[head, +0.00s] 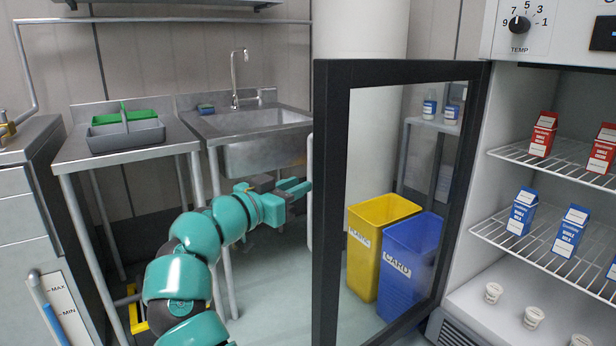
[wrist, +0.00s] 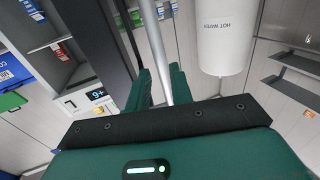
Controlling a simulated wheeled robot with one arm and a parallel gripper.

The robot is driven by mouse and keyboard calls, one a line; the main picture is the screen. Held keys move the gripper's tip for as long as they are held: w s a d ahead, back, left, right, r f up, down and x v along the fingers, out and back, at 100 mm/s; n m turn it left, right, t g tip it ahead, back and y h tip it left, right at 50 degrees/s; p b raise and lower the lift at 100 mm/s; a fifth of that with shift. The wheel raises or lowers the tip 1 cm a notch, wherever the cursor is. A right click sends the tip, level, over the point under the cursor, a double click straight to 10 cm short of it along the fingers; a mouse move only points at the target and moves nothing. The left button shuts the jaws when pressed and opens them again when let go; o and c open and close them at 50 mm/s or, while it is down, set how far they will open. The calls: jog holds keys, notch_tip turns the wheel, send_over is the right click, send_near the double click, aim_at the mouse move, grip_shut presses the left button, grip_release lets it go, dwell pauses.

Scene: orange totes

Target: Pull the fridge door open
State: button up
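The fridge door (head: 333,200) has a black frame and a glass pane. It stands wide open, swung out to the left from its hinge side by the fridge (head: 505,90). Its pale upright bar handle (head: 310,225) runs along the outer side of the door's free edge. My gripper (head: 303,189) is at the handle, at about mid height. In the wrist view the handle (wrist: 157,45) runs down between the teal fingers of my gripper (wrist: 158,88), which sit close around it. The fingertips' contact with the bar is partly hidden.
Yellow (head: 364,250) and blue (head: 405,268) bins show through the door's glass. Red and blue cartons and white cups stand on the fridge shelves. A steel sink (head: 262,150) and a side table (head: 100,160) with a grey-green caddy (head: 125,135) are at the left.

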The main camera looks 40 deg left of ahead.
jog(key=s+p, duration=0.2)
jog(key=s, duration=1)
jog(key=shift+a, duration=0.25)
